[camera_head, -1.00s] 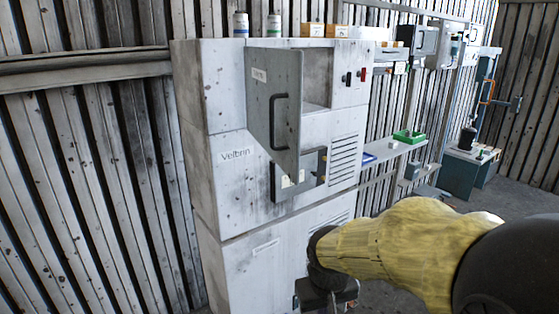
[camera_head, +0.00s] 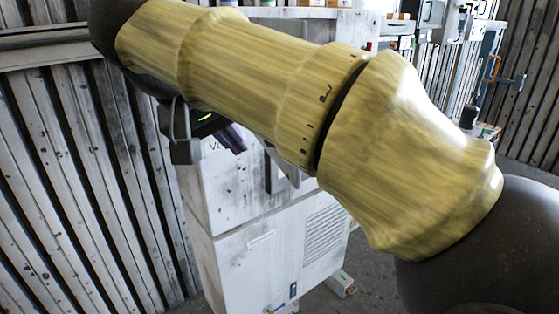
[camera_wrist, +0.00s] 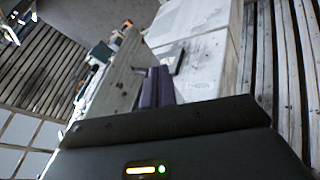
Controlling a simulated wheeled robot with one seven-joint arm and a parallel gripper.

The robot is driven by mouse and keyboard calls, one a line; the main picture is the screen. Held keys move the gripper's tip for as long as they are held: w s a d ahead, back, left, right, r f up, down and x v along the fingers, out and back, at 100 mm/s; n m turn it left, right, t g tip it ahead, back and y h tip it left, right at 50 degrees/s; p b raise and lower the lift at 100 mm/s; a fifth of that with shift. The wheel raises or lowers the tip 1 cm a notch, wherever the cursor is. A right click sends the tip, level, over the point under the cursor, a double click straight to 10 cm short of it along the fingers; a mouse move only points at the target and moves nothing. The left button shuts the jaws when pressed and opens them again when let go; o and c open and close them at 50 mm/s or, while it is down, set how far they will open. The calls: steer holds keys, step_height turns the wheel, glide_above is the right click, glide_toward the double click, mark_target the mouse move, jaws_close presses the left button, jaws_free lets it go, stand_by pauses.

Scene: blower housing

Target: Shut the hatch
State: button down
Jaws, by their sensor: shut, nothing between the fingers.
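My gripper (camera_head: 234,140) is in front of the upper cabinet in the head view, with its purple fingers pointing right and down. In the wrist view its fingers (camera_wrist: 155,85) are together and empty. The hatch (camera_wrist: 118,82) shows there as a grey, spotted panel beside and beyond the fingers, standing out from the cabinet front. I cannot tell whether the fingers touch it. In the head view my yellow arm hides nearly all of the hatch, its handle and the opening.
The white, stained cabinet (camera_head: 235,190) stands against the corrugated wall (camera_head: 85,170). Its lower front has a louvred vent (camera_head: 325,232). A small pale box (camera_head: 340,283) lies on the floor to its right. The floor on the right is partly clear.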

steer(key=shift+s, duration=0.25)
glide_toward(287, 176)
step_height(287, 176, down, 3)
steer(key=a, duration=0.2)
steer(key=shift+w+d+f+p, duration=0.25)
steer(key=shift+w+d+p, duration=0.3)
steer(key=shift+d, duration=0.35)
steer(key=shift+w+d+f+p, duration=0.25)
steer(key=shift+w+d+p, duration=0.25)
steer(key=shift+d, duration=0.4)
steer(key=shift+d, duration=0.1)
